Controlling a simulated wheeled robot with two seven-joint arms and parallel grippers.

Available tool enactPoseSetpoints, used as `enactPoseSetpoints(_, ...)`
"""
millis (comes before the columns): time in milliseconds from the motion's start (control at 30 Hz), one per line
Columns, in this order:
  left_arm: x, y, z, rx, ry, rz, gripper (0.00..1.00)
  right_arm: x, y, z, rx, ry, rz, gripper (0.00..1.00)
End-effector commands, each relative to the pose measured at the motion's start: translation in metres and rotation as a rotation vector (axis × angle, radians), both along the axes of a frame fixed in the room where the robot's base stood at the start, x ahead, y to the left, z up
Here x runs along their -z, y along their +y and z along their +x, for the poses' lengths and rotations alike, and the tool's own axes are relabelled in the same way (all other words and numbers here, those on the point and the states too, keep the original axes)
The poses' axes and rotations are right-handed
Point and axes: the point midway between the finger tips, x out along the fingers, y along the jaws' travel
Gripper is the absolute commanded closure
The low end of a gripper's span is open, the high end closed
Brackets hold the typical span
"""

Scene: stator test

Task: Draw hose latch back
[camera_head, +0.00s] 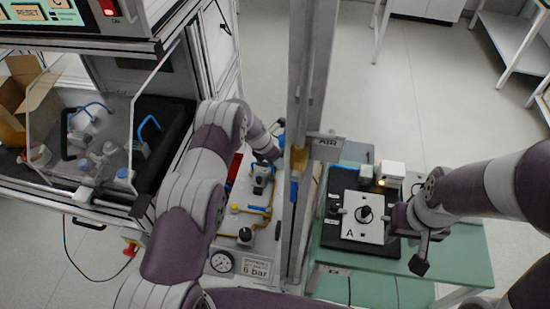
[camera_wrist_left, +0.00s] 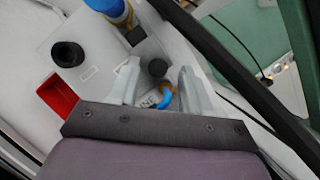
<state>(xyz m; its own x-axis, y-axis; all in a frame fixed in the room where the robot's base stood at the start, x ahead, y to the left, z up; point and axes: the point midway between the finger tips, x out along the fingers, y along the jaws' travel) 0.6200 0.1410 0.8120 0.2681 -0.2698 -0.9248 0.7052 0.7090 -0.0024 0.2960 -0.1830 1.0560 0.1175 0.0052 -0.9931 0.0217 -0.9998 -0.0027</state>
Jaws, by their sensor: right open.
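In the left wrist view my left gripper (camera_wrist_left: 160,78) is open, its two pale fingers spread apart. Between them are a dark round knob (camera_wrist_left: 157,68) and a blue hose piece (camera_wrist_left: 166,97) with a yellow part, over a partly hidden printed label. I cannot tell which part is the hose latch, or whether the fingers touch it. In the head view my left arm reaches over the pneumatic panel (camera_head: 262,243); its gripper is too small and covered to read there. My right gripper (camera_head: 396,222) is open at the right edge of a white plate marked A (camera_head: 362,232).
A post with an AIR sign (camera_head: 326,146) stands right of the panel. The panel carries yellow pipes, a gauge (camera_head: 221,262) and a 6 bar label (camera_head: 256,269). A green table (camera_head: 470,262) is at right. A clear-fronted cabinet (camera_head: 95,140) is at left.

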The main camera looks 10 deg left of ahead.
Motion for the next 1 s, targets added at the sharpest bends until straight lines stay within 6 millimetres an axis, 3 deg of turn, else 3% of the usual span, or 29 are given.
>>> enactPoseSetpoints(233,-0.016,0.005,-0.002,-0.001,-0.004,0.0,0.51,0.002,0.0,0.0,0.0,0.0,0.0,0.57)
enactPoseSetpoints(533,-0.084,0.025,-0.023,-0.002,-0.004,0.0,0.51,0.011,0.0,0.0,0.0,0.0,0.0,0.57)
enactPoseSetpoints(700,-0.11,0.032,-0.032,-0.001,-0.002,0.001,0.51,0.013,0.0,0.0,0.0,0.0,0.0,0.57)
enactPoseSetpoints(1000,-0.117,0.034,-0.034,0.0,0.001,0.0,0.51,0.013,0.0,0.0,0.0,0.0,0.0,0.57)
